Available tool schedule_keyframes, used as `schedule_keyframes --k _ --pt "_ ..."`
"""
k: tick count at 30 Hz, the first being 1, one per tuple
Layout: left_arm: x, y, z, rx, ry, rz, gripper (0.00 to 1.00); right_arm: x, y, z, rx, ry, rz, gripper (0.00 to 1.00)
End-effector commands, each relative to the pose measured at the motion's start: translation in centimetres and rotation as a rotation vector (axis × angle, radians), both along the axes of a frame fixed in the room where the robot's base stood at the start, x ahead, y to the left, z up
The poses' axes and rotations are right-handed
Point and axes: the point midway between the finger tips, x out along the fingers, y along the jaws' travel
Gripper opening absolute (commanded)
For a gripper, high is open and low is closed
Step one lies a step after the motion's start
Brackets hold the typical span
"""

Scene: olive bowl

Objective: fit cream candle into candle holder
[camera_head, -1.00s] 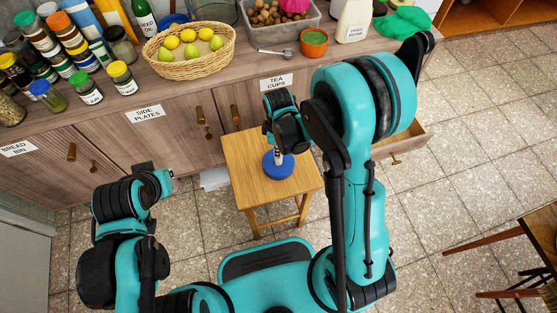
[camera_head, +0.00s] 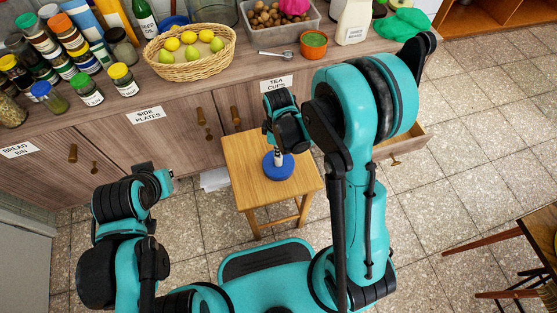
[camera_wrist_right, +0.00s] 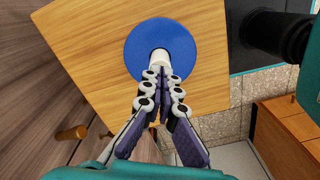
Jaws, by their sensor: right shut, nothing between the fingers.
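The blue round candle holder (camera_head: 279,172) sits on the small wooden stool. It shows as a blue disc in the right wrist view (camera_wrist_right: 137,52). A pale upright piece, apparently the cream candle (camera_wrist_right: 160,58), shows at the middle of the holder, partly covered by my fingertips. My right gripper (camera_wrist_right: 162,76) is shut with nothing between its fingers, its tips right at the candle. How deep the candle sits, and whether the fingers touch it, I cannot tell. My left gripper (camera_head: 165,181) is at the left, away from the stool; its finger opening is unclear.
The stool top (camera_head: 242,155) is otherwise bare. Behind it is a cabinet counter with a fruit basket (camera_head: 190,48), spice jars, a small orange bowl (camera_head: 314,43) and a spoon. An open drawer (camera_head: 400,140) juts out at the right.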

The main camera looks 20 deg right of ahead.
Motion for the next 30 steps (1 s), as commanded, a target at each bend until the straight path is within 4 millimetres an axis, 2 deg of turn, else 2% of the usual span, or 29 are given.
schedule_keyframes --k 24,30 --pt "0.0 0.0 4.0 0.0 0.0 0.0 0.0 0.0 0.0 5.5 0.0 0.0 0.0 0.0" --pt "0.0 0.0 4.4 0.0 0.0 0.0 0.0 0.0 0.0 6.2 0.0 0.0 0.0 0.0"
